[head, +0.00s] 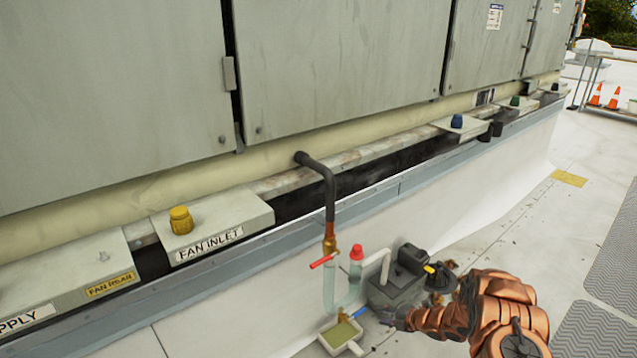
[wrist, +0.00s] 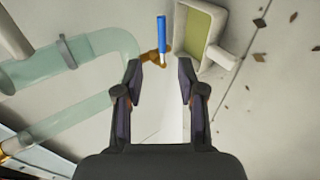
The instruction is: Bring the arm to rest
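My copper-coloured arm (head: 480,312) reaches in from the lower right in the head view, low over the roof floor beside the cooler. In the wrist view my gripper (wrist: 161,75) is open, with its two black fingers apart and nothing between them. In the head view the gripper (head: 385,318) is small and its fingers are hard to make out. Ahead of the fingertips is a blue-handled valve (wrist: 162,38) on a brass fitting. A pale tray with a green inside (wrist: 180,35) lies just right of it. I cannot tell whether a fingertip touches either.
A clear trap pipe (head: 329,290) with a red handle (head: 323,261) rises close to the gripper. A dark pump (head: 398,280) stands beside my arm. The cooler's ledge has a yellow knob (head: 181,220). Open roof floor (head: 560,230) lies to the right.

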